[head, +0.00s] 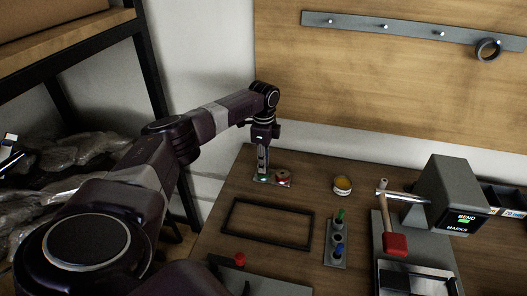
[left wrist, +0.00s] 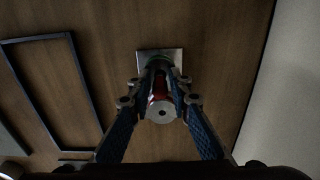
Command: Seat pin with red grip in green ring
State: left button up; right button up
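My left gripper (head: 263,168) points down at the far left part of the wooden table, over a small light plate (head: 273,183). A bit of green (head: 263,180), likely the green ring, shows on the plate just below the fingertips. In the left wrist view the fingers (left wrist: 161,95) are shut around the pin with red grip (left wrist: 159,88), whose round grey end faces the camera. The plate (left wrist: 143,56) lies behind the pin, with faint green at its middle. The pin's tip is hidden, so I cannot tell whether it is inside the ring. My right gripper is not in view.
A red piece with a tan top (head: 283,177) stands right beside the left gripper.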

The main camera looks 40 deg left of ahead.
pick_arm(q)
jog(key=shift+o, duration=0.8)
jog(key=shift+r, duration=0.1)
jog(key=shift+r, duration=0.2)
notch_tip(320, 180, up, 12)
jog(key=b, duration=0.1)
jog(key=shift+b, duration=0.35)
jog(key=shift+f, duration=0.2)
